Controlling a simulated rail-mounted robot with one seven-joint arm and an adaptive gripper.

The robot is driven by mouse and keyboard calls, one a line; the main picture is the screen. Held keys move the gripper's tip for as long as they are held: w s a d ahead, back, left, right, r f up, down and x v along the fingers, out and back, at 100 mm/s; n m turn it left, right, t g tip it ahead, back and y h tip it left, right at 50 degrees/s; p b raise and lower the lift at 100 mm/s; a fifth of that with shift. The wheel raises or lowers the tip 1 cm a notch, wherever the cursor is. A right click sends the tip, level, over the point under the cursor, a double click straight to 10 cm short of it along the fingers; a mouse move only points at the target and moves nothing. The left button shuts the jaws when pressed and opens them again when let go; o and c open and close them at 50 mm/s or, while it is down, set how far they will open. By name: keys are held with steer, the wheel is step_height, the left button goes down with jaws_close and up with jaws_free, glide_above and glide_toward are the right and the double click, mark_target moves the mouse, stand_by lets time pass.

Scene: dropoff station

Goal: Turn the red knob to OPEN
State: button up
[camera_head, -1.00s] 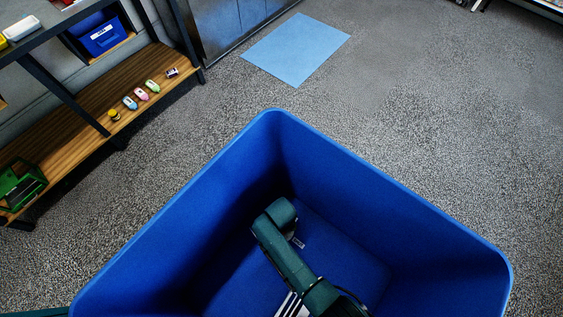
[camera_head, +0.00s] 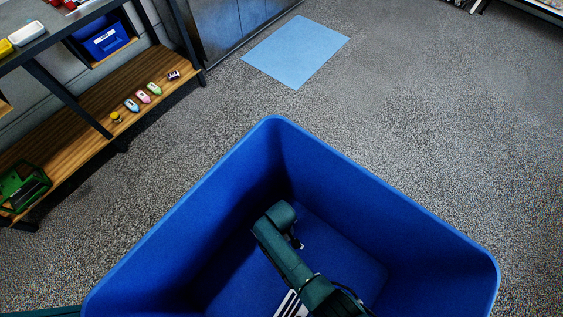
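No red knob that I can make out shows in the head view. My dark green arm rises at the bottom centre, in front of or over a large blue bin (camera_head: 388,182). My gripper cannot be made out; only arm links show, against the bin's inside.
A shelf unit (camera_head: 70,163) at the left holds small coloured items, a green crate (camera_head: 22,188) and a blue bin (camera_head: 106,40). A light blue mat (camera_head: 297,50) lies on the floor by grey cabinets (camera_head: 232,22). The floor at the right is clear.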

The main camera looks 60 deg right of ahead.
steer(key=shift+w+r, duration=0.1)
stand_by(0.3)
steer(key=o, duration=1.2)
step_height(320, 180, up, 12)
steer(key=shift+f, duration=0.1)
step_height(320, 180, up, 16)
steer(key=p, duration=1.9)
step_height(320, 180, up, 16)
steer(key=p, duration=1.8)
